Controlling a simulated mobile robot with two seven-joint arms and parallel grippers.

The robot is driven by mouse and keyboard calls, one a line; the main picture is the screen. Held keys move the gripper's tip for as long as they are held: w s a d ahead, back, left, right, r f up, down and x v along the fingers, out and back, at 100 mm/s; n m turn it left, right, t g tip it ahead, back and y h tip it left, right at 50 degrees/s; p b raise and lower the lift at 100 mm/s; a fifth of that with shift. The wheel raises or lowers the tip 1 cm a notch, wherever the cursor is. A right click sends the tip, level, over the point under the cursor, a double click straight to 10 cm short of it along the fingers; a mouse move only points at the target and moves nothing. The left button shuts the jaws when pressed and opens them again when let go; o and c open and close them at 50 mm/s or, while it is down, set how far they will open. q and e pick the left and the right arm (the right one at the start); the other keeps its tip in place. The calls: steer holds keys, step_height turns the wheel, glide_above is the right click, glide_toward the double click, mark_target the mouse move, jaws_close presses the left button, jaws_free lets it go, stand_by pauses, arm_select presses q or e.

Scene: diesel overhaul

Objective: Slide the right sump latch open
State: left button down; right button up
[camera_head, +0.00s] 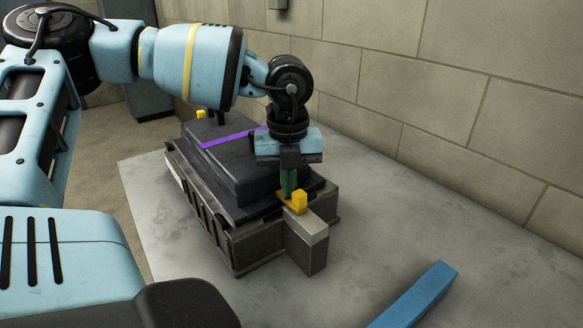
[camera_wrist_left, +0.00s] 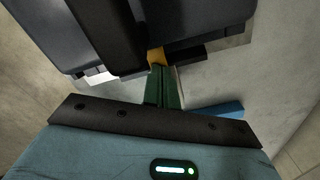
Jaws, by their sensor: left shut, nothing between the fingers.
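The right sump latch (camera_head: 299,201) is a small yellow knob on an orange slide. It sits on a grey block at the near right end of the dark sump (camera_head: 238,165). My left gripper (camera_head: 288,194) points down over the latch, its green fingers closed together with nothing between them. The fingertips are just left of and behind the yellow knob; I cannot tell whether they touch it. In the left wrist view the closed green fingers (camera_wrist_left: 163,72) reach toward an orange part (camera_wrist_left: 156,56), mostly hidden by them. My right gripper is not in view.
A second yellow knob (camera_head: 200,114) is at the sump's far end, and a purple strip (camera_head: 228,138) crosses its top. A blue bar (camera_head: 418,296) lies on the grey bench (camera_head: 365,225) at front right. A block wall (camera_head: 440,110) stands behind.

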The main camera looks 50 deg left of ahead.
mark_target(302, 194)
arm_select(q)
steer(key=shift+r, duration=0.2)
steer(key=shift+d+b, duration=0.5)
steer(key=shift+d, duration=0.25)
stand_by(0.3)
steer(key=shift+s+d+b, duration=0.2)
steer(key=shift+d+b, duration=0.65)
steer(key=shift+d, duration=0.85)
steer(key=shift+a, duration=0.45)
steer(key=shift+r, duration=0.15)
steer(key=shift+r+p, duration=1.85)
steer(key=shift+r, duration=2.05)
